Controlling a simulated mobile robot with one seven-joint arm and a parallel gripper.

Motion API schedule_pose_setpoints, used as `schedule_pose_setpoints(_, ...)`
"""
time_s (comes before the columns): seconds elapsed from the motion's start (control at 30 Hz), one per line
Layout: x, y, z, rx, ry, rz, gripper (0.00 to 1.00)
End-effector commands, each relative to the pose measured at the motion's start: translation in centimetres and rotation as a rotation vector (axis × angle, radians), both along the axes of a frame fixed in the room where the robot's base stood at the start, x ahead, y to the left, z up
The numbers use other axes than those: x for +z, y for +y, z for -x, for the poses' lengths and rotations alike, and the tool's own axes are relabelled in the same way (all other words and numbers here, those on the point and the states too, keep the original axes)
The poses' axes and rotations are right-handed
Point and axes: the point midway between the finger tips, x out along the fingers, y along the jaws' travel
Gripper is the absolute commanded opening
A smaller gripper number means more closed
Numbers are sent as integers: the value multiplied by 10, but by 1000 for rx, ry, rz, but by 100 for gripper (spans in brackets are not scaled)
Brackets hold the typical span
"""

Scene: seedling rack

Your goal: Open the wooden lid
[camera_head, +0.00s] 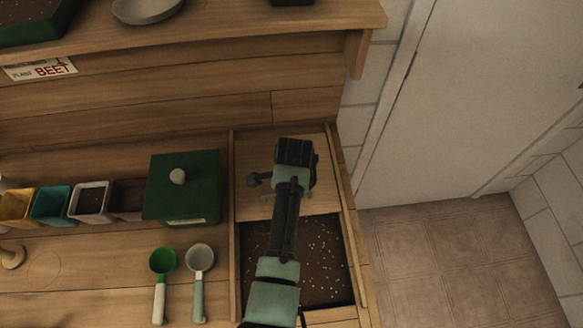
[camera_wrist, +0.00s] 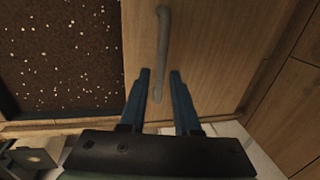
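The wooden lid (camera_head: 252,152) lies between side rails and covers the far part of a sunken soil bin. The dark, white-flecked soil (camera_head: 323,262) shows uncovered in the near part. In the wrist view the lid (camera_wrist: 220,45) carries a grey bar handle (camera_wrist: 163,40). My gripper (camera_wrist: 160,78) is open, its two blue fingers apart on either side of the handle's lower end. I cannot tell whether a finger touches it. In the head view my arm hides most of the handle and the fingertips.
A green box with a knob (camera_head: 190,200) stands left of the bin. A green scoop (camera_head: 162,262) and a grey scoop (camera_head: 200,258) lie in front of it. Several small pots (camera_head: 92,200) line up farther left. A shelf (camera_head: 200,38) overhangs the back. Floor lies to the right.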

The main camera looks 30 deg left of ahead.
Motion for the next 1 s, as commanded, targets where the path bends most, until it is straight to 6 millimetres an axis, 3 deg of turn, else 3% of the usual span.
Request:
schedule_pose_setpoints(0.47, 6, 0, 0, 0, -2, -2, 45)
schedule_pose_setpoints(0.67, 34, -4, 5, -1, -4, -3, 45)
schedule_pose_setpoints(1.0, 101, -11, 16, -1, -5, -2, 45)
